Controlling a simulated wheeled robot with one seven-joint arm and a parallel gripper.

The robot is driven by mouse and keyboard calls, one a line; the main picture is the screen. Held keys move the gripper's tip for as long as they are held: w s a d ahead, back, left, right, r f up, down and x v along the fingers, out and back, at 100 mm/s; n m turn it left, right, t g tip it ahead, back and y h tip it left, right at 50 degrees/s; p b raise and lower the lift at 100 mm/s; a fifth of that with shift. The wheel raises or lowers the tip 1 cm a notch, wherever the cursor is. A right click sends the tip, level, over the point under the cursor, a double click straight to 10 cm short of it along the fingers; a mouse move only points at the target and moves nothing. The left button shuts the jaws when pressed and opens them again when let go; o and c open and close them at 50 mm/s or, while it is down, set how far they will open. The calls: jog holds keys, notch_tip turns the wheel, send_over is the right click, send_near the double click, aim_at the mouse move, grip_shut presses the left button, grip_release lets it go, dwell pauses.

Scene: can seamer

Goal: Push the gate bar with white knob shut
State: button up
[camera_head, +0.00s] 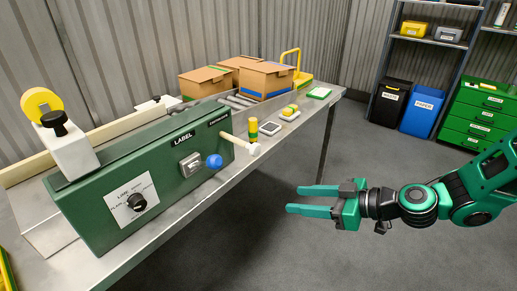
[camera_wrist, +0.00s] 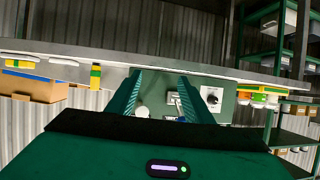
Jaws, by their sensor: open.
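The gate bar (camera_head: 235,140) is a pale rod sticking out from the right end of the green machine's front. Its white knob (camera_head: 254,149) is at the outer end, over the table's front edge. My gripper (camera_head: 294,199) is open and empty, to the right of the knob and nearer the camera, apart from it, with fingers pointing left. In the wrist view my gripper's green fingers (camera_wrist: 160,78) are spread, and the white knob (camera_wrist: 143,111) shows between them, beside the left finger. The bar itself is hard to make out there.
The green machine (camera_head: 100,200) carries a blue knob (camera_head: 214,161) and a black dial (camera_head: 137,202). A yellow-green cylinder (camera_head: 253,130) stands just behind the white knob. Cardboard boxes (camera_head: 265,79) stand farther back. The floor right of the table is clear.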

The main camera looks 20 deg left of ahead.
aim_at(258, 149)
jog(key=w+a+r+m+t+y, duration=0.1)
jog(key=w+a+r+t+y, duration=0.3)
jog(key=r, duration=0.4)
jog(key=x, duration=0.7)
jog(key=s+x, duration=0.1)
jog(key=x, duration=0.3)
jog(key=shift+a+f, duration=0.1)
jog(key=shift+a, duration=0.25)
grip_shut()
jog(key=shift+w, duration=0.1)
